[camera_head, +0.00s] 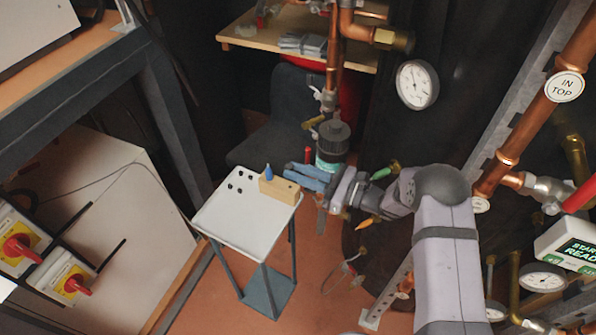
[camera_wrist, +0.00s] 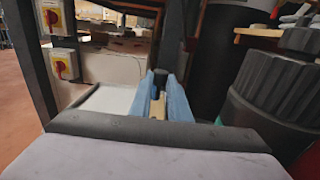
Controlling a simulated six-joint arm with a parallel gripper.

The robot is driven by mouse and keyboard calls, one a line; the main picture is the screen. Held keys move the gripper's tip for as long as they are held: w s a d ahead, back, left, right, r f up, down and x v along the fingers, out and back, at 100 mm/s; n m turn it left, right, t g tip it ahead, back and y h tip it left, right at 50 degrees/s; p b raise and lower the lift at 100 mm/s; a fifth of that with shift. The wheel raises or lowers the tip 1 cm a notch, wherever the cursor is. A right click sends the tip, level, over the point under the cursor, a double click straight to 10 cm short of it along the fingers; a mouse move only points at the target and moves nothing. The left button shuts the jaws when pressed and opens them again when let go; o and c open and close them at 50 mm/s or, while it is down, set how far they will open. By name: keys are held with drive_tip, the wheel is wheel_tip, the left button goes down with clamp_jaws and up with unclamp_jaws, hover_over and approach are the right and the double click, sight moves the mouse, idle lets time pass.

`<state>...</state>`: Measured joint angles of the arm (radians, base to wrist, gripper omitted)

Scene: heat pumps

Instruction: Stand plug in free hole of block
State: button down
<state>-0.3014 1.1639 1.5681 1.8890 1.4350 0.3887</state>
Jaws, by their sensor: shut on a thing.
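A pale wooden block (camera_head: 280,190) lies at the far right corner of the small white table. A blue pointed plug (camera_head: 268,172) stands upright at the block's left end. A small dark hole seems to show near its right end. My gripper (camera_head: 289,172) has long blue fingers, close beside and over the block's right part. In the wrist view, a dark thing (camera_wrist: 160,77) shows between the fingertips, with pale wood (camera_wrist: 155,108) below it. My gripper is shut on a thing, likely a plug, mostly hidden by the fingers.
The white table (camera_head: 245,222) has several small dark spots at its back left and free room in front. A dark cylindrical fitting (camera_head: 332,140) and copper pipes stand just behind my gripper. Red-handled switches (camera_head: 20,248) are at the left.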

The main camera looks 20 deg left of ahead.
sight(298, 188)
wheel_tip(298, 188, down, 3)
drive_tip(key=shift+r+b, duration=0.15)
drive_tip(key=shift+b, duration=0.6)
drive_tip(key=shift+f+b, duration=1.35)
drive_tip(key=shift+b, duration=0.3)
idle(1.8)
drive_tip(key=shift+f+b, duration=0.3)
drive_tip(key=shift+f, duration=0.05)
drive_tip(key=shift+f+b, duration=0.35)
